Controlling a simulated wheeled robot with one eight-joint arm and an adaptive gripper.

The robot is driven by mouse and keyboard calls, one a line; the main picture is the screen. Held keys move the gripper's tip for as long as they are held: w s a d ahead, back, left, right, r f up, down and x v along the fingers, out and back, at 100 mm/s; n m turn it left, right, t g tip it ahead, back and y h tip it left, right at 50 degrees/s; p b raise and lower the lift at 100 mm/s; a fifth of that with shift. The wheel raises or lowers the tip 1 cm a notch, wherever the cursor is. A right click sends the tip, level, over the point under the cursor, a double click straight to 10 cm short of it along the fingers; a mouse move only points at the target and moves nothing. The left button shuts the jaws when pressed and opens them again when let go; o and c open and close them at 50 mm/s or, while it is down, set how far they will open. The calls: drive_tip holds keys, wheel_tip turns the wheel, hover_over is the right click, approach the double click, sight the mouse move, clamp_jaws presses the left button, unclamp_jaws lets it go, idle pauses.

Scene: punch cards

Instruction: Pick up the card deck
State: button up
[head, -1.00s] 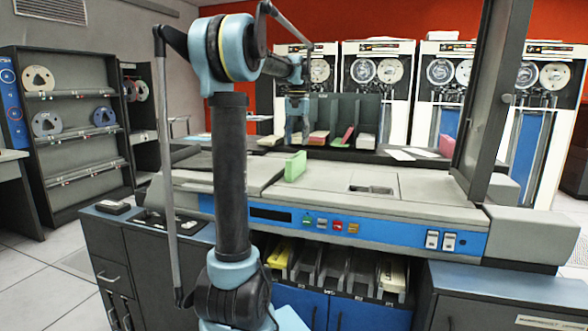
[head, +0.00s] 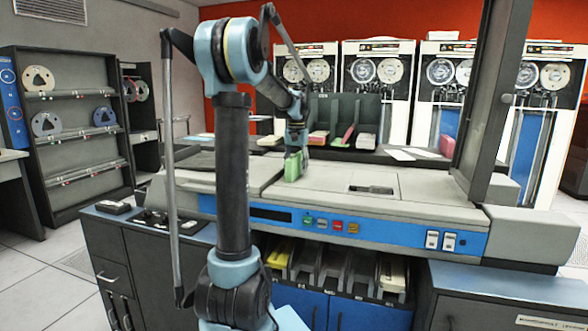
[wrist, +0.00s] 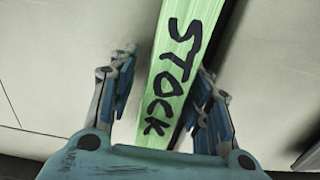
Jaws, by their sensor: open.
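The green card deck (head: 291,171) stands upright on the pale top of the card machine (head: 335,184). In the wrist view the deck (wrist: 177,65) shows its top edge with the handwritten word "STOCK". My gripper (head: 294,158) is at the deck from above in the head view. In the wrist view my gripper (wrist: 165,100) is open, with one finger on each side of the deck. I cannot tell whether either finger touches it. The deck's upper part is partly hidden by my gripper in the head view.
A dark rack (head: 340,113) with several coloured card decks stands behind the machine. A tall dark panel (head: 491,95) rises at the right. The machine top right of the deck is mostly clear.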

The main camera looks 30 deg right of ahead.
drive_tip(key=shift+f, duration=0.15)
clamp_jaws()
